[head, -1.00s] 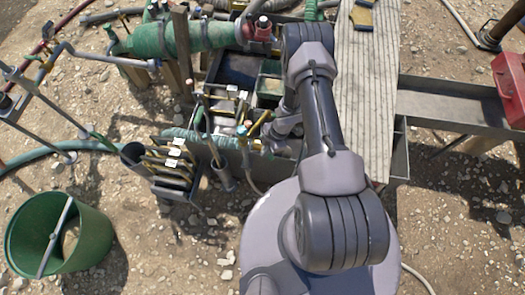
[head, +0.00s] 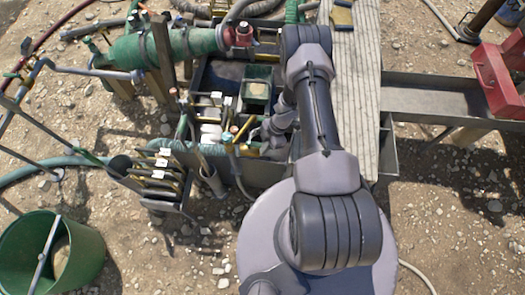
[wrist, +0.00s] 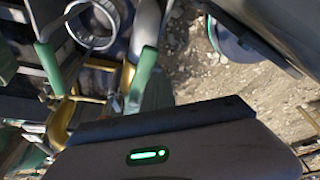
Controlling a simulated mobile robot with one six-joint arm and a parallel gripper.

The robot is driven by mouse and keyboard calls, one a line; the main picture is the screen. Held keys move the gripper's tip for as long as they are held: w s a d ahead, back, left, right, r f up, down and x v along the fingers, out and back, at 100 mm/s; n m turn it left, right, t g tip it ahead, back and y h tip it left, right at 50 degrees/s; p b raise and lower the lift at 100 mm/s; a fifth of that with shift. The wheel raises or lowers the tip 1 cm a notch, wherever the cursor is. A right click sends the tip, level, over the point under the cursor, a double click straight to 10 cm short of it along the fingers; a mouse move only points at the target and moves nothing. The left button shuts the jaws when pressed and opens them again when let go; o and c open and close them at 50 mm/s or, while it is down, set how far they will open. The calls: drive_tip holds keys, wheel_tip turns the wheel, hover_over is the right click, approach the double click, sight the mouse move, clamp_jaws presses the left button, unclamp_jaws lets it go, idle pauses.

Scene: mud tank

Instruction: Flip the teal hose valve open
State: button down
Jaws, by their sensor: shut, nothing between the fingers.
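My gripper (head: 274,136) is low at the front edge of the tank, mostly hidden behind my own arm in the head view. In the wrist view, its dark body with a green light fills the bottom, and the fingertips are not clear. It is shut and empty. A teal-green lever-like piece (wrist: 145,72) stands just beyond it in the wrist view, beside yellow brass-coloured parts (wrist: 65,118). Another green handle (wrist: 48,62) is further left. I cannot tell which of these is the teal hose valve, or whether it is open. Contact is not visible.
The dark tank (head: 225,75) is crowded with tools, with a rack of yellow-edged plates (head: 155,178) in front of it. A plank (head: 352,100) lies to the right of my arm. A green bucket (head: 85,255) stands at lower left. Gravel between them is open.

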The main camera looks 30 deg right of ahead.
drive_tip(key=shift+w+d, duration=0.4)
drive_tip(key=shift+w+d+r, duration=0.15)
drive_tip(key=shift+w+d, duration=0.05)
idle(0.3)
drive_tip(key=shift+r, duration=0.1)
drive_tip(key=shift+w+d+r, duration=0.1)
drive_tip(key=shift+d+r, duration=0.1)
drive_tip(key=shift+r, duration=0.15)
drive_tip(key=p+v, duration=0.6)
drive_tip(key=v, duration=1)
drive_tip(key=shift+s+a+p, duration=0.2)
drive_tip(key=shift+s+p, duration=0.15)
drive_tip(key=shift+s, duration=0.05)
drive_tip(key=shift+w+r, duration=0.1)
drive_tip(key=shift+r, duration=0.05)
